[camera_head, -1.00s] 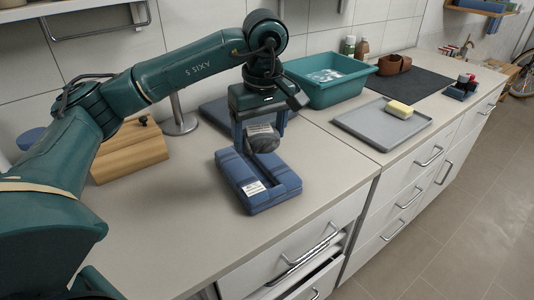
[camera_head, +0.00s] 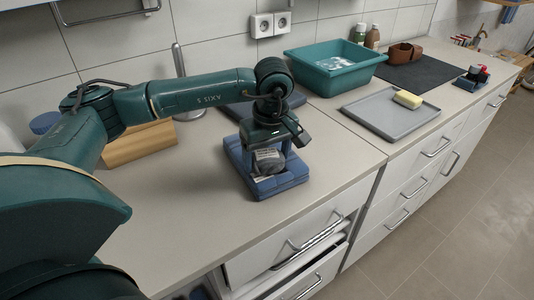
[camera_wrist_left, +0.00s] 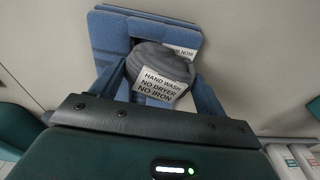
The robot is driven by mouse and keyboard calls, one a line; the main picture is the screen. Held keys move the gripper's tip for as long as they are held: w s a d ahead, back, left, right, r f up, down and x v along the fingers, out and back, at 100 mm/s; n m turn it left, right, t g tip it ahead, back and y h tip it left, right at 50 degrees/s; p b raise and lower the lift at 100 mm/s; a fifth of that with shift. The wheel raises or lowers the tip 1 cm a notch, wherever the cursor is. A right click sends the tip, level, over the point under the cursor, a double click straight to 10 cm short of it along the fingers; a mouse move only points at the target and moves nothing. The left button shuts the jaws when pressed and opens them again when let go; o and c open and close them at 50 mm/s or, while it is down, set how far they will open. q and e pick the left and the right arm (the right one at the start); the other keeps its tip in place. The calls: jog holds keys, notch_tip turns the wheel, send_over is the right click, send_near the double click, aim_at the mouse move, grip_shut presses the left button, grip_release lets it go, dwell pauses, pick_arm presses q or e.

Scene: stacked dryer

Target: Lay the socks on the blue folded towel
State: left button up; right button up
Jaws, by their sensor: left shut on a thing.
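The grey rolled socks (camera_head: 268,160) are between the fingers of my left gripper (camera_head: 268,158), which is shut on them. In the left wrist view the socks (camera_wrist_left: 160,65) carry a white label reading "HAND WASH NO DRYER NO IRON". The blue folded towel (camera_head: 291,178) lies on the counter directly below the socks; in the left wrist view it (camera_wrist_left: 108,30) spreads behind them. The socks hang low over the towel's middle; I cannot tell if they touch it. My right gripper is not in view.
A dark blue flat item (camera_head: 240,108) lies behind the towel. A wooden block (camera_head: 140,145) stands to the left. A teal basin (camera_head: 335,68), a grey tray (camera_head: 390,115) and a yellow sponge (camera_head: 407,99) are to the right. The front counter is clear.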

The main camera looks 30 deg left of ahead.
aim_at(270, 158)
pick_arm(q)
jog(key=o, duration=0.6)
jog(key=shift+f, duration=0.15)
jog(key=o, duration=0.4)
jog(key=shift+o, duration=0.4)
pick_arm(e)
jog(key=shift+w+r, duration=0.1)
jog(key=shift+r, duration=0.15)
pick_arm(q)
jog(key=shift+r, duration=0.35)
notch_tip(270, 158, up, 12)
jog(key=d+b, duration=0.1)
jog(key=shift+s+d+f, duration=0.15)
jog(key=shift+s, duration=0.2)
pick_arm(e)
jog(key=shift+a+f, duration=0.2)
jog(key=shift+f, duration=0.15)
